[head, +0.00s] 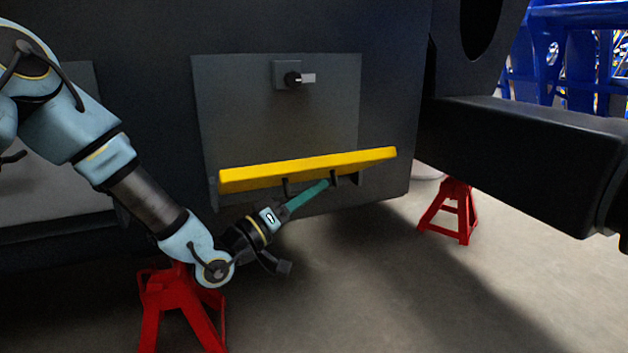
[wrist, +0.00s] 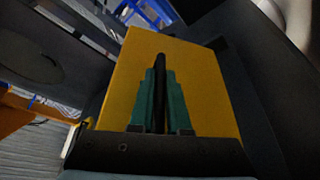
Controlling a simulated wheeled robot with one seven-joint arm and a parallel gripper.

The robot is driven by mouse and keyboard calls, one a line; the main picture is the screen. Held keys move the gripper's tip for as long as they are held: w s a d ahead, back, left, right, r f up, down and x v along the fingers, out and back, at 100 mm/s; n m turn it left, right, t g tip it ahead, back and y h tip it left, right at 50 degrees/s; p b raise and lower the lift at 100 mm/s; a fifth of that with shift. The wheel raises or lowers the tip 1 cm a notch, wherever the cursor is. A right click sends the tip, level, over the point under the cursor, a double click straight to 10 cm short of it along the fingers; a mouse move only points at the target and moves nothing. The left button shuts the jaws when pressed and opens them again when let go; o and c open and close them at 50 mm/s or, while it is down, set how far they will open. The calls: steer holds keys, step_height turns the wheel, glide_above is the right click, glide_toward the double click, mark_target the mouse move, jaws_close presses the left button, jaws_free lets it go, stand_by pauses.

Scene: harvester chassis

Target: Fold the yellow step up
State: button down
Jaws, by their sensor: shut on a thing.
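The yellow step (head: 305,168) juts out from the dark chassis panel in the head view, seen nearly edge-on, with dark brackets (head: 286,187) under it. My gripper (head: 325,184) reaches in from the lower left, its teal fingers beneath the step near the right bracket. In the wrist view, the underside of the yellow step (wrist: 195,80) fills the middle. The teal fingers of my gripper (wrist: 160,90) are shut on a narrow dark bar of the step between them. The exact contact at the fingertips is hard to make out.
A grey panel with a small latch handle (head: 294,79) is above the step. Red jack stands (head: 180,305) are at the lower left and at the right (head: 452,212). A dark beam (head: 520,160) projects at the right. The floor below the step is clear.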

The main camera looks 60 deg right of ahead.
steer(key=r+n+p, duration=0.1)
steer(key=r+p, duration=0.1)
steer(key=p, duration=0.1)
steer(key=w+d+r+n+t+p, duration=0.1)
steer(key=r+n+p, duration=0.1)
steer(key=p, duration=0.1)
steer(key=w+r+n+t+p, duration=0.1)
steer(key=r+n+p, duration=0.1)
steer(key=r+p, duration=0.1)
steer(key=shift+d+y, duration=0.2)
steer(key=shift+y, duration=0.1)
steer(key=w+r+n+p, duration=0.1)
steer(key=p, duration=0.1)
steer(key=w+d+r+n+y+p, duration=0.1)
steer(key=n+p, duration=0.1)
steer(key=w+d+r+n+t+p, duration=0.1)
steer(key=p, duration=0.1)
steer(key=shift+w+d+r+n+p, duration=0.15)
steer(key=shift+w+d+n+p, duration=0.05)
steer(key=shift+n+p, duration=0.2)
steer(key=shift+w+d+r+n+y+p, duration=0.35)
steer(key=shift+w+d+n+y+p, duration=0.2)
steer(key=shift+w+n+p, duration=0.2)
steer(key=shift+w+d+r, duration=0.15)
steer(key=shift+w+d, duration=0.3)
steer(key=shift+w, duration=0.25)
steer(key=c, duration=1.3)
jaws_free()
steer(key=o, duration=0.4)
